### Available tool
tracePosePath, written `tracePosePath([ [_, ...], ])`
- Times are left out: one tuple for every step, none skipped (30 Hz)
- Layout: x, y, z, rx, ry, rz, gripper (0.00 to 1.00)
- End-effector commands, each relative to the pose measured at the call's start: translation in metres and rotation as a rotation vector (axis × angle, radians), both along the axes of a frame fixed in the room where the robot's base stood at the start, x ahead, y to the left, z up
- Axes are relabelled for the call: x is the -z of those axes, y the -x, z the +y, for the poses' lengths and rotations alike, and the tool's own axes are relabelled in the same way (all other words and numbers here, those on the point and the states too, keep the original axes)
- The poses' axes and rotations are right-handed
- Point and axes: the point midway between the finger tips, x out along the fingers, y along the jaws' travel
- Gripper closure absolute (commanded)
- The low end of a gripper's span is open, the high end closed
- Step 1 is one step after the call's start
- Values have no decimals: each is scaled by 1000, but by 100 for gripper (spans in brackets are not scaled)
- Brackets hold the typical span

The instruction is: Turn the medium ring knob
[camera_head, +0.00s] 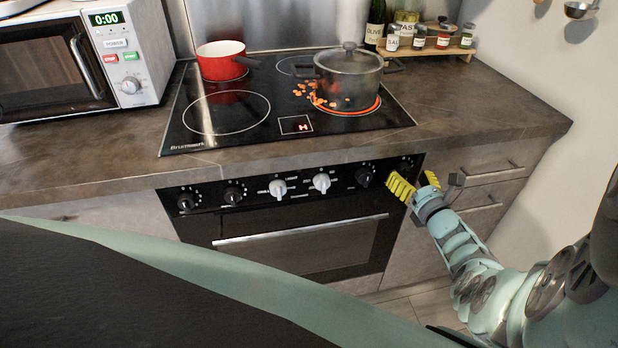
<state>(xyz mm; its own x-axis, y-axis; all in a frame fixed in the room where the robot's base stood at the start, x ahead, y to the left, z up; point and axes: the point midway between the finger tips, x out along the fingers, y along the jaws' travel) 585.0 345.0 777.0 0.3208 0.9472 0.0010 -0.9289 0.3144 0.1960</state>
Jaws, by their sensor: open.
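The oven's control panel (300,194) has a row of knobs. Two black knobs, the outer left knob (185,202) and the second knob (233,195), are at left. Two white knobs, the left white knob (278,189) and the right white knob (321,183), are in the middle. A black knob (364,177) and the far-right knob (405,165) are at right. I cannot read which one is for the medium ring. My gripper (415,182), with yellow finger pads, is open in front of the panel's right end, close to the far-right knob. Contact cannot be told.
A dark pot (350,78) stands on a glowing red ring of the hob (270,115), with orange pieces beside it. A red pan (222,61) is at the back left. The oven handle (300,229) runs below the knobs. Drawers (488,172) are at right.

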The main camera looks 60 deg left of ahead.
Motion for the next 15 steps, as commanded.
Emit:
tracePosePath([
  [2,0,7,-7,0,-1,31],
  [2,0,9,-7,1,-1,31],
  [2,-1,12,-6,0,-1,31],
  [1,-2,13,-6,0,-1,31],
  [1,-2,14,-6,0,-1,31],
  [1,-3,15,-5,0,-1,31],
  [0,-3,16,-5,0,-1,31],
  [0,-3,16,-5,0,-1,31],
  [0,-3,17,-5,0,-1,31],
  [0,-3,17,-5,0,-1,31],
  [0,-3,17,-5,0,-1,31],
  [0,-3,16,-5,0,-1,31],
  [0,-3,16,-5,0,-1,31],
  [0,-3,16,-5,0,-1,31],
  [0,-3,16,-5,0,-1,27],
])
